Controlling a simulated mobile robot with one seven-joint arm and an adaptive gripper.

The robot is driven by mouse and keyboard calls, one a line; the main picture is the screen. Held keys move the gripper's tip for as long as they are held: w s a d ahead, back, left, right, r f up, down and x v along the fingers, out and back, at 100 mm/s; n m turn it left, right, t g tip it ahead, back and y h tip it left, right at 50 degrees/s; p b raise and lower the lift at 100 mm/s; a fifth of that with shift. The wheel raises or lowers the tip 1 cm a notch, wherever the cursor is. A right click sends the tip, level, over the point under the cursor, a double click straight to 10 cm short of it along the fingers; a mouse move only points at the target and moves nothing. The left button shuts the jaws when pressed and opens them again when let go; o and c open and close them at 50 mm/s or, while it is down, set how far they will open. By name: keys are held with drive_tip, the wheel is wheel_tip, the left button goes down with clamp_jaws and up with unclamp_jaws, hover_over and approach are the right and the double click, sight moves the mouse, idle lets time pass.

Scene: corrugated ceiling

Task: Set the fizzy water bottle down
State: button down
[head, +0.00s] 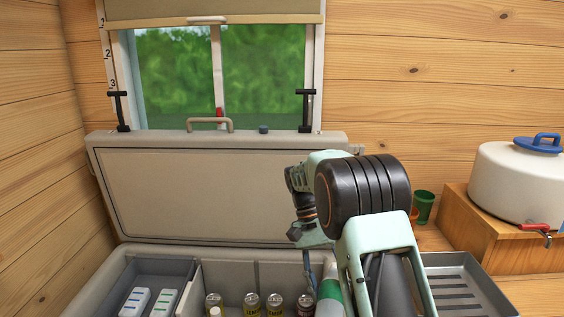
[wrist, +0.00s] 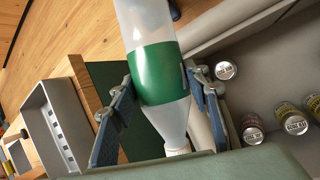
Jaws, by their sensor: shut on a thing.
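My gripper (wrist: 163,84) is shut on the fizzy water bottle (wrist: 160,72), a clear-white bottle with a green label band. In the wrist view its two blue-padded fingers press on either side of the label, and the bottle's narrow end points down the picture. In the head view the bottle (head: 331,292) shows only in part beside my arm, over the right part of the open grey cooler (head: 258,270). I cannot tell whether the bottle touches any surface.
Several cans (head: 251,303) and white ice packs (head: 135,301) sit in the cooler's compartments. Its raised lid (head: 190,195) stands behind. Right are a slatted grey tray (head: 468,284), a green cup (head: 423,207) and a white dispenser (head: 520,180) on a wooden box (head: 470,222).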

drive_tip(key=r+n, duration=0.1)
drive_tip(key=s+d+r+n+t+h, duration=0.1)
drive_tip(key=n, duration=0.1)
drive_tip(key=d+r+n, duration=0.1)
drive_tip(key=shift+s+d+n+t+h, duration=0.25)
drive_tip(key=shift+s+n+t+h, duration=0.15)
wheel_tip(320, 180, down, 11)
drive_tip(key=b, duration=1.1)
drive_tip(key=r+p, duration=0.4)
drive_tip(key=p, duration=0.2)
drive_tip(key=s+r+p, duration=0.1)
drive_tip(key=r+p, duration=0.2)
drive_tip(key=p, duration=0.4)
drive_tip(key=r+p, duration=0.4)
drive_tip(key=p, duration=0.2)
drive_tip(key=shift+s+a+r, duration=0.15)
drive_tip(key=shift+r, duration=0.15)
drive_tip(key=r+p, duration=0.1)
drive_tip(key=p, duration=0.1)
drive_tip(key=r+p, duration=0.1)
drive_tip(key=p, duration=0.2)
drive_tip(key=shift+s+r, duration=0.1)
drive_tip(key=shift+s, duration=0.25)
